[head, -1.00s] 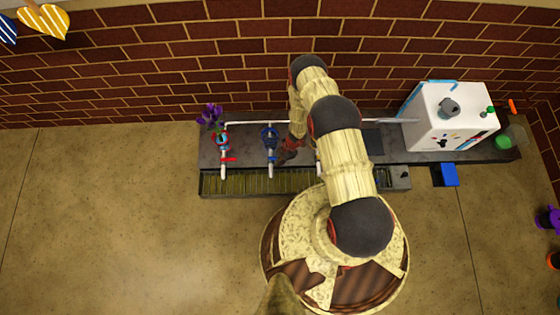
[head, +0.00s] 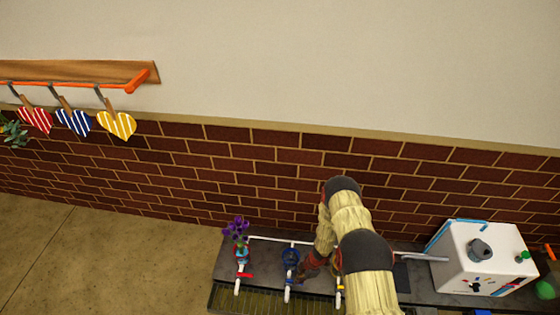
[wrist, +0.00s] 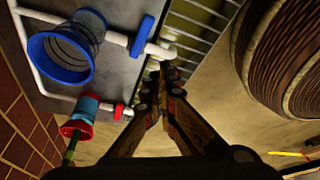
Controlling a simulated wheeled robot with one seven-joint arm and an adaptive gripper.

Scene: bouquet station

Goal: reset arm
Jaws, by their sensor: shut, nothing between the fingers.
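My gripper (wrist: 161,84) is shut and empty in the wrist view, its two fingers meeting at the tips. It points at the counter's front edge, near a white pipe outlet with a blue handle (wrist: 143,36). In the head view my gripper (head: 303,274) hangs over the counter (head: 410,285), just right of the blue ring holder (head: 291,258). That blue holder (wrist: 60,55) looks empty in the wrist view.
Purple flowers (head: 236,228) stand in the red-and-blue holder at the counter's left end. A white box machine (head: 482,258) stands at the right. A brick wall (head: 270,165) rises behind. Heart tags (head: 117,124) hang from a rail at upper left. Open floor (head: 90,250) lies left.

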